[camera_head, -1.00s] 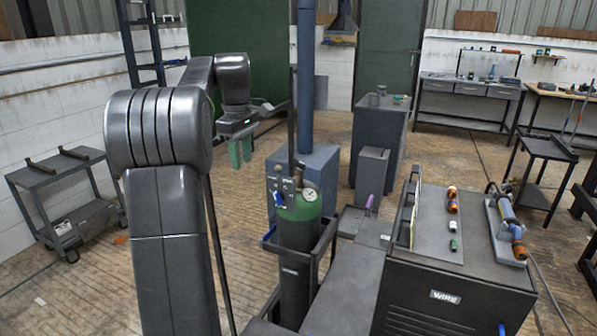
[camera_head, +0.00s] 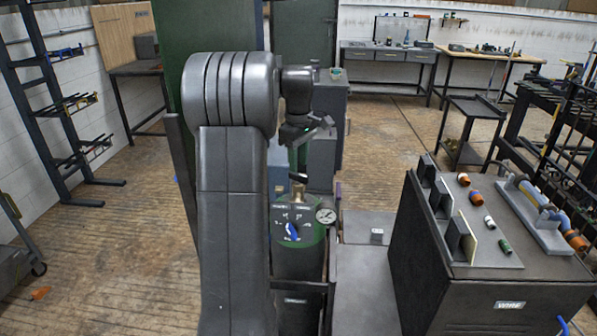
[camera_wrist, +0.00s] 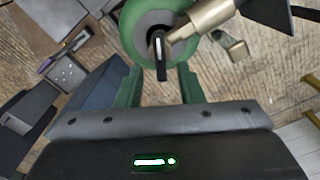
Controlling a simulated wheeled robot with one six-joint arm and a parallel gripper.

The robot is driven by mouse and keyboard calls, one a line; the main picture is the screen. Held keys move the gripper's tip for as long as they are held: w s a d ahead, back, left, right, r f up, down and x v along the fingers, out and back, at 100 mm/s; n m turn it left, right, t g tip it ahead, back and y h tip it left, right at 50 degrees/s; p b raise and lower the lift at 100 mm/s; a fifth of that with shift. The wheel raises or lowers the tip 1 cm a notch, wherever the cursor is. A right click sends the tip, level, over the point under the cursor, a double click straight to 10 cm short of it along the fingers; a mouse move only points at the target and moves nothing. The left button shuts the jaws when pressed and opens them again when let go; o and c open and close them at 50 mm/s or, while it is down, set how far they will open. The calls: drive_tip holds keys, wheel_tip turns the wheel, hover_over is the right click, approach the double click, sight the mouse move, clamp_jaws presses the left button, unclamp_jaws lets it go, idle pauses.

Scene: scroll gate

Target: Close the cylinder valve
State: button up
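The gas cylinder (camera_head: 297,262) stands upright, with a green shoulder and dark body. A brass valve (camera_head: 298,196) is on its top. On its front are a panel with a blue lever (camera_head: 291,231) and a round gauge (camera_head: 326,216). My gripper (camera_head: 298,170) points down just above the valve. In the wrist view, the open green fingers (camera_wrist: 159,82) are apart. A thin black handle (camera_wrist: 161,58) lies over the round cylinder top, its lower end between the fingers in the picture. Brass fittings (camera_wrist: 200,22) reach to its right. I cannot tell whether the fingers touch the handle.
Shelving (camera_head: 60,110) stands at the left. Workbenches line the back wall. Open floor lies at the left.

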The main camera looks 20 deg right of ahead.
sight(298, 174)
drive_tip(key=shift+f, duration=1.95)
clamp_jaws()
